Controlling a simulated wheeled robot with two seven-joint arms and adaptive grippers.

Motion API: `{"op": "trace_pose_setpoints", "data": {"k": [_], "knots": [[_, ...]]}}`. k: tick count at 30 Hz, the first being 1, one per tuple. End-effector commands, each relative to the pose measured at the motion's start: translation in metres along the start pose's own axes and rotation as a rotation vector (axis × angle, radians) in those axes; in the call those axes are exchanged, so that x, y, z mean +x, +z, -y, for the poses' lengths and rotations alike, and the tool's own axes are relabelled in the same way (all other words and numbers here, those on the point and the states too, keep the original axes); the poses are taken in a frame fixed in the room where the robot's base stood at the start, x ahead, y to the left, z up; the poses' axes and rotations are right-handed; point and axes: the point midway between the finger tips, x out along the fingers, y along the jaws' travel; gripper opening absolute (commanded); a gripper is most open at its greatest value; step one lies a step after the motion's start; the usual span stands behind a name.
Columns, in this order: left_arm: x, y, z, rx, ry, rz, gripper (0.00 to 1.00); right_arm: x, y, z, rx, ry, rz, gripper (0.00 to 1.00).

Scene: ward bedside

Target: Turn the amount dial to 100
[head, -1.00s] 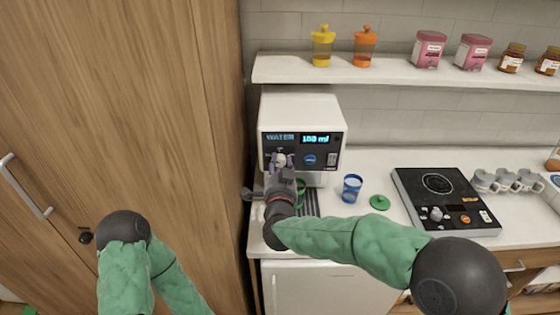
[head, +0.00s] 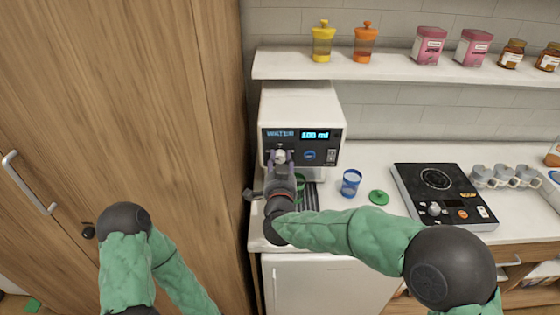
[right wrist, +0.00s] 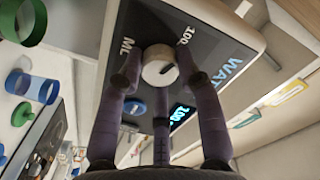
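The white water dispenser (head: 300,108) stands on the counter against the wooden cabinet. Its lit display (head: 315,135) appears to read 100 ml. The amount dial (right wrist: 158,68) is a round pale knob with a dark pointer mark, between the printed labels "ML" and "100" in the right wrist view. My right gripper (right wrist: 158,75) has its purple fingers on both sides of the dial and looks shut on it. In the head view the right gripper (head: 280,158) is in front of the panel and partly hides it. My left arm shows at lower left, but its gripper is out of view.
A blue button (head: 309,155) is right of the dial. A blue cup (head: 350,183) and a green lid (head: 378,197) stand to the right on the counter. Farther right are a hot plate (head: 440,190) and several grey mugs (head: 505,176). A shelf (head: 400,70) with jars hangs above.

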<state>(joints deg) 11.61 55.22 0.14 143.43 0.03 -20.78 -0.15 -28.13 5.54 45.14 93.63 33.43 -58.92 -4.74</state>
Motion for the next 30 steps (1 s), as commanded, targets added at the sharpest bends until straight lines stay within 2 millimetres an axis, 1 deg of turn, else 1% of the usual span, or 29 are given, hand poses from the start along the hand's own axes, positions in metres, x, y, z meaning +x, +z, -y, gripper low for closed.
{"op": "trace_pose_setpoints", "data": {"k": [1, 2, 12, 16, 20, 27, 30], "knots": [[0.0, 0.0, 0.0, 0.0, 0.0, 0.0, 0.4, 0.001, -0.004, 0.001, 0.002, -0.001, -0.007, 0.5], [0.0, 0.0, 0.0, 0.0, 0.0, 0.0, 0.4, 0.001, -0.004, 0.001, 0.002, -0.001, -0.007, 0.58], [0.0, 0.0, 0.0, 0.0, 0.0, 0.0, 0.4, 0.0, -0.002, 0.001, 0.002, -0.001, -0.003, 0.58], [0.0, 0.0, 0.0, 0.0, 0.0, 0.0, 0.4, -0.008, -0.002, 0.001, 0.002, -0.002, -0.004, 0.58], [0.0, 0.0, 0.0, 0.0, 0.0, 0.0, 0.4, -0.028, -0.002, 0.002, 0.001, -0.004, -0.002, 0.58], [0.0, 0.0, 0.0, 0.0, 0.0, 0.0, 0.4, -0.076, -0.001, 0.002, 0.001, -0.005, -0.002, 0.58], [0.0, 0.0, 0.0, 0.0, 0.0, 0.0, 0.4, -0.093, -0.002, 0.001, 0.002, -0.004, -0.003, 0.58]]}}
